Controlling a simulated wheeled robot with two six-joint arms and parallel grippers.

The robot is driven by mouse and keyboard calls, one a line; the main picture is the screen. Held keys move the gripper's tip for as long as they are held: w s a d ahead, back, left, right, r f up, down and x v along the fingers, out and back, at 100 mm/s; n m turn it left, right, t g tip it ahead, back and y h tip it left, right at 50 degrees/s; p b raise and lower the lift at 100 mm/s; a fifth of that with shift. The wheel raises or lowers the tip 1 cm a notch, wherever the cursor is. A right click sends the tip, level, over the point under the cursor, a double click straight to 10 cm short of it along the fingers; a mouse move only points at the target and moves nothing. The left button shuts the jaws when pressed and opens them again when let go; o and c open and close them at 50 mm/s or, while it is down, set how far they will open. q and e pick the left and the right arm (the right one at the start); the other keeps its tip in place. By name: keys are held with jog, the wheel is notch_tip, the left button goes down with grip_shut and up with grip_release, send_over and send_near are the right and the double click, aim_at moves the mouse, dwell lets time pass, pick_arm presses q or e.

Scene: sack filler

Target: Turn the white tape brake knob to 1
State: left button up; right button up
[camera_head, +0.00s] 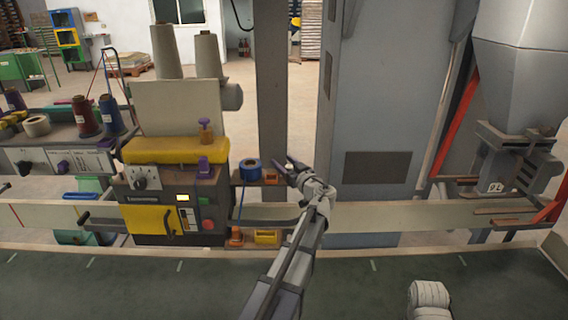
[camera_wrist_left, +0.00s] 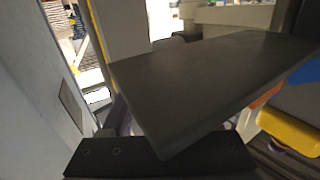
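My left gripper (camera_head: 283,163) is in the head view, right of the blue tape roll (camera_head: 250,169) on the sack closing machine. Its two dark fingers are parted. A small white spot (camera_head: 289,168) shows between them; it may be the white tape brake knob, but it is too small to tell, and no number can be read. In the left wrist view, dark gripper plates (camera_wrist_left: 215,85) fill the middle and hide what lies behind them. The blue roll shows at the right edge (camera_wrist_left: 305,72). My right gripper is not in view.
The machine has a yellow cover (camera_head: 175,151), a dark dial knob (camera_head: 140,183) on a white plate, and a red button (camera_head: 208,225). An orange part (camera_head: 270,177) sits beside the roll. A grey column (camera_head: 375,110) stands right of my gripper. A green belt (camera_head: 130,285) lies in front.

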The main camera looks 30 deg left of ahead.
aim_at(291, 168)
pick_arm(q)
jog(key=shift+d, duration=0.1)
jog(key=v, duration=0.7)
jog(key=shift+s+d, duration=0.2)
jog(key=shift+d, duration=0.1)
dwell(0.4)
